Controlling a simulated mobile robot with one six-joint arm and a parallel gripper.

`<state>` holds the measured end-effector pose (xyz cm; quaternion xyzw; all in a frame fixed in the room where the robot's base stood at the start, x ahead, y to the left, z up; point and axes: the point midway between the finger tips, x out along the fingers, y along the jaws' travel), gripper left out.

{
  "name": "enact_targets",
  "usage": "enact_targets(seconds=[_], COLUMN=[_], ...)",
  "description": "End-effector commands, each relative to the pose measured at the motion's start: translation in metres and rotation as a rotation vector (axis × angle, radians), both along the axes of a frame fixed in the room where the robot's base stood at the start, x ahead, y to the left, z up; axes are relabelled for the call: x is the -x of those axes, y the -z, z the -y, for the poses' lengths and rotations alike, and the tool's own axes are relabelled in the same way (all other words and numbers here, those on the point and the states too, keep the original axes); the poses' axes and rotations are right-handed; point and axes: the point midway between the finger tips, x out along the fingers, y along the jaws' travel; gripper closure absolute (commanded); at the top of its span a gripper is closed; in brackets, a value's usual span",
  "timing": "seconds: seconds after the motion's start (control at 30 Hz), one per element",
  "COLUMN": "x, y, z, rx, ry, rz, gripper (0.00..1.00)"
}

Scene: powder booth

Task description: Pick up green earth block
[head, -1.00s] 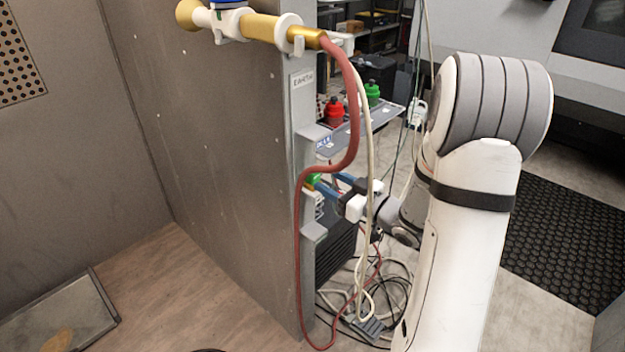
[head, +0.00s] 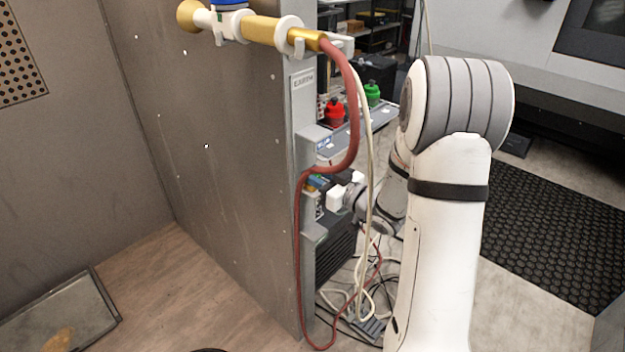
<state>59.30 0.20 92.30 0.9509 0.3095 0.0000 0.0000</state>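My gripper (head: 322,183) is behind the right edge of the grey booth wall, at the cabinet side. Its white body (head: 341,199) shows just right of the red hose. The blue fingers are mostly hidden by the hose and the wall edge, so their opening cannot be seen. Small patches of blue and yellow-green colour show around the fingertips. I cannot make out the green earth block clearly among them, nor whether the fingers touch it.
The red hose (head: 352,120) and a pale cable (head: 369,150) hang in front of my gripper. The grey booth wall (head: 220,150) stands left. Red (head: 335,112) and green (head: 372,94) bottles stand on a shelf behind. Loose cables (head: 365,300) lie on the floor.

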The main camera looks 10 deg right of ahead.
Motion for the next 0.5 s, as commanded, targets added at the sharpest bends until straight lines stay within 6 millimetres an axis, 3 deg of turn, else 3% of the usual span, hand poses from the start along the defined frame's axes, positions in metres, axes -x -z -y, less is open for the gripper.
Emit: enact_targets(seconds=[0.27, 0.5], x=[0.0002, 0.0002], y=[0.0001, -0.0004], z=[0.0003, 0.0006], rx=[0.0, 0.0], ry=[0.0, 0.001], rz=[0.0, 0.0], gripper=[0.99, 1.0])
